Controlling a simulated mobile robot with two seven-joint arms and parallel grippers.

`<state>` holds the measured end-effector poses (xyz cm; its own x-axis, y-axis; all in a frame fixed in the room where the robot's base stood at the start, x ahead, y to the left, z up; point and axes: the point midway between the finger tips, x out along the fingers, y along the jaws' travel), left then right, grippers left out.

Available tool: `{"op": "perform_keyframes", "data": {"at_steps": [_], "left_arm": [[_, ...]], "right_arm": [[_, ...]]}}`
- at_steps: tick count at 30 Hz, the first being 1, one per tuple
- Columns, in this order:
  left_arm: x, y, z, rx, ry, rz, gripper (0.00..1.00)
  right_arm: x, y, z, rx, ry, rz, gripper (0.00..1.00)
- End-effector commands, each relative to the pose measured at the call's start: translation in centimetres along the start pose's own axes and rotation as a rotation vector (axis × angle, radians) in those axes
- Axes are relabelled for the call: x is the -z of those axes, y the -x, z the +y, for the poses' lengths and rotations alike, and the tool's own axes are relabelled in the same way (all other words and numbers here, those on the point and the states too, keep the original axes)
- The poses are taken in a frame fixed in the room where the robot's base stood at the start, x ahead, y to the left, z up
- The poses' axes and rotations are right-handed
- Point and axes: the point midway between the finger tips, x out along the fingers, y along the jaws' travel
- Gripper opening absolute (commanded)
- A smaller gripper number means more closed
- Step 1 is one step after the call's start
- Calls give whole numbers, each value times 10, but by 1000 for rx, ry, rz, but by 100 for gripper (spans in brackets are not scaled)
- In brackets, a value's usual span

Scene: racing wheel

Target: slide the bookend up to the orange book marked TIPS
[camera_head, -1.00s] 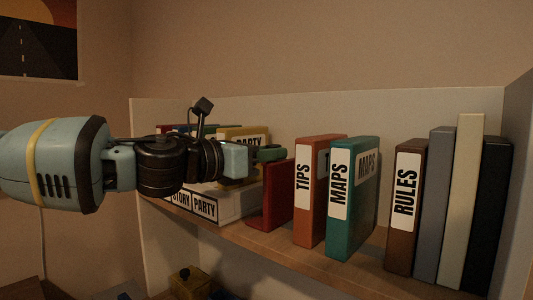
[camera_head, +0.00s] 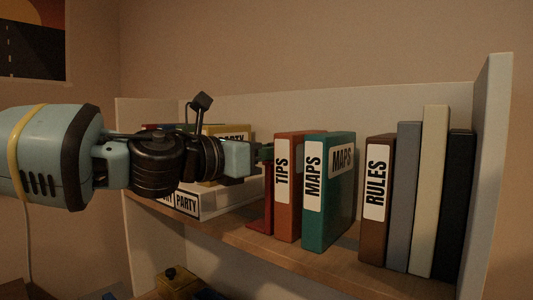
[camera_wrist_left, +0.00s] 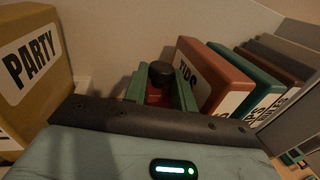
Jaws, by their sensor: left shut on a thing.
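The red bookend (camera_head: 268,205) stands upright on the shelf, just left of the orange book marked TIPS (camera_head: 284,195). In the head view almost no gap shows between them; I cannot tell whether they touch. My left gripper (camera_head: 265,152) is shut on the upper part of the bookend. In the left wrist view the green fingers (camera_wrist_left: 160,92) stand on either side of the red bookend (camera_wrist_left: 154,100), with a black knob above it. The orange book (camera_wrist_left: 210,75) is close to the right of the fingers there. My right gripper is not in view.
Right of the orange book stand a teal MAPS binder (camera_head: 330,195), a brown RULES book (camera_head: 377,200) and several plain books. Left of the bookend are white boxes (camera_head: 215,200) and a yellow PARTY box (camera_wrist_left: 35,65). The wooden shelf (camera_head: 235,232) has a front edge.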

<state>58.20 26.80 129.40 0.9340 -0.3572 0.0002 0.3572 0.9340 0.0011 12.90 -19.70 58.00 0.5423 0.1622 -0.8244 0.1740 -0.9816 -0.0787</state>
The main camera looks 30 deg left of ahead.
Motion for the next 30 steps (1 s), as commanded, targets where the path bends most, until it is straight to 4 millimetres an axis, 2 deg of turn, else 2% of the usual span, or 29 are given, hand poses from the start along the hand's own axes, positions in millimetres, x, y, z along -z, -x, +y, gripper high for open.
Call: {"op": "perform_keyframes", "data": {"at_steps": [2,3,8,24,30], "left_arm": [[1,0,1,-2,2,1,0],[1,0,1,-2,2,1,29],[1,0,1,-2,2,1,48],[0,0,1,-1,2,0,48],[-2,3,13,-4,6,-3,48]], "right_arm": [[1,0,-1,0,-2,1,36],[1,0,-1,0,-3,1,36],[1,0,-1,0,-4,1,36],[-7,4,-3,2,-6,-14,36],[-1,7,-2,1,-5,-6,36]]}}
